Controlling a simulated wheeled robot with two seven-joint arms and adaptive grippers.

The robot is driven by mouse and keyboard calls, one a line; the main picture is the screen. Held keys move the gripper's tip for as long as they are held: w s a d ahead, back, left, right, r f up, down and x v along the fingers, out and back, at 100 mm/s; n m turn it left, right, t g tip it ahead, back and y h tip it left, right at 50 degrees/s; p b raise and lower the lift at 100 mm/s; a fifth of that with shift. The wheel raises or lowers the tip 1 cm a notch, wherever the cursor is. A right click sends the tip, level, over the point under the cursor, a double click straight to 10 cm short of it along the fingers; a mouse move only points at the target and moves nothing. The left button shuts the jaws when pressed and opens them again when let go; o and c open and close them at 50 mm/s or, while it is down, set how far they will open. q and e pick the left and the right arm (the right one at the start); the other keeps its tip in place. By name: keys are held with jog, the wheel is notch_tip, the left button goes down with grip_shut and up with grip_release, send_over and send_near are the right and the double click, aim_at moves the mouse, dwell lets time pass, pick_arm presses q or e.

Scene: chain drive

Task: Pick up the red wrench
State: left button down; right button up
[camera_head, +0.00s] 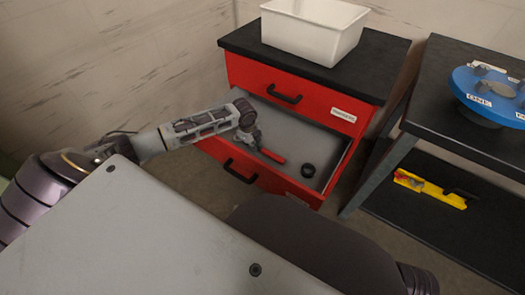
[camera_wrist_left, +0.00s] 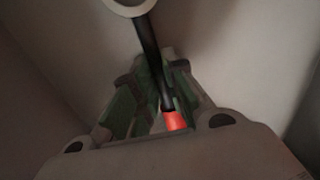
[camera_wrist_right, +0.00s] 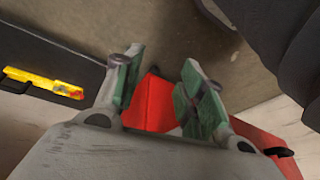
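The red wrench (camera_head: 271,156) lies in the open drawer, with its red handle showing beside my left gripper (camera_head: 248,132). In the left wrist view, the wrench's dark shaft (camera_wrist_left: 151,55) runs between the closely set fingers of my left gripper (camera_wrist_left: 164,72), which look shut on it. A ring end shows at the top of that view and part of the red handle near the palm. The gripper hides part of the wrench in the head view. My right gripper (camera_wrist_right: 160,80) is open and empty, above the floor and away from the wrench.
The drawer (camera_head: 300,137) also holds a small black ring (camera_head: 308,170). A white bin (camera_head: 312,35) stands on the red cabinet (camera_head: 250,76). A dark table (camera_head: 445,90) at right bears a blue disc (camera_head: 475,88); a yellow level (camera_head: 440,192) lies on its lower shelf.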

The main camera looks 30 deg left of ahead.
pick_arm(q)
jog(key=shift+r, duration=0.1)
pick_arm(e)
jog(key=shift+a+r, duration=0.1)
jog(key=shift+r, duration=0.05)
pick_arm(q)
jog(key=shift+r, duration=0.4)
notch_tip(320, 180, up, 7)
jog(key=p, duration=0.3)
jog(key=shift+r, duration=0.15)
jog(key=shift+r+p, duration=0.3)
jog(key=shift+r, duration=0.55)
pick_arm(e)
jog(key=shift+g+h, duration=0.3)
jog(key=shift+g, duration=0.3)
jog(key=shift+s+d+f, duration=0.1)
jog(key=shift+d+f, duration=0.05)
jog(key=shift+f, duration=0.7)
jog(key=shift+w+d+f, duration=0.1)
jog(key=shift+d+f, duration=0.1)
jog(key=shift+f, duration=0.65)
jog(key=shift+s+d+f, duration=0.1)
jog(key=shift+d+f, duration=0.05)
jog(key=shift+f, duration=0.7)
jog(key=shift+r, duration=0.15)
